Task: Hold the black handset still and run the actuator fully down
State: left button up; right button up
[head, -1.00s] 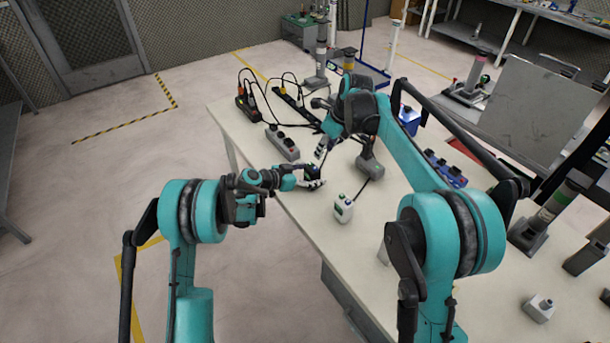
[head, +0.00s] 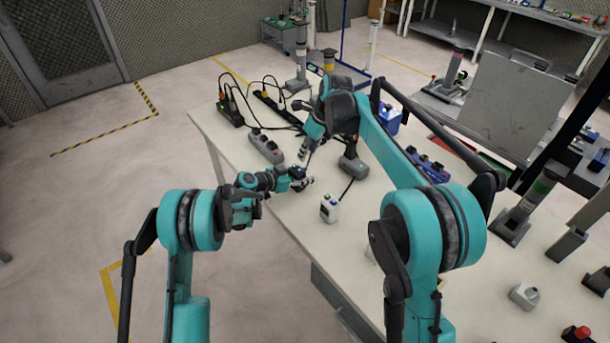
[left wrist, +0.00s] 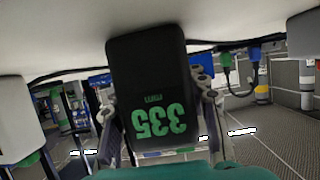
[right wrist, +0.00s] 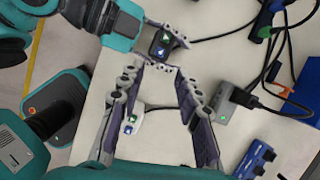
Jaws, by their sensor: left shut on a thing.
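The black handset (head: 298,172) is between the fingers of my left gripper (head: 303,180), just above the table near its left edge. In the left wrist view the handset (left wrist: 146,80) fills the middle, its green display reading "335 mm" upside down. The right wrist view shows the handset's button face (right wrist: 162,43), with a blue and a green marked button. My left gripper is shut on it. My right gripper (right wrist: 160,70) is open and empty, with its fingertips close to the handset. I cannot tell which column is the handset's actuator.
A white handset (head: 329,207) stands on the table (head: 285,225) near my grippers. Dark cables lie across the table's far part.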

grip_shut()
dwell(1.0)
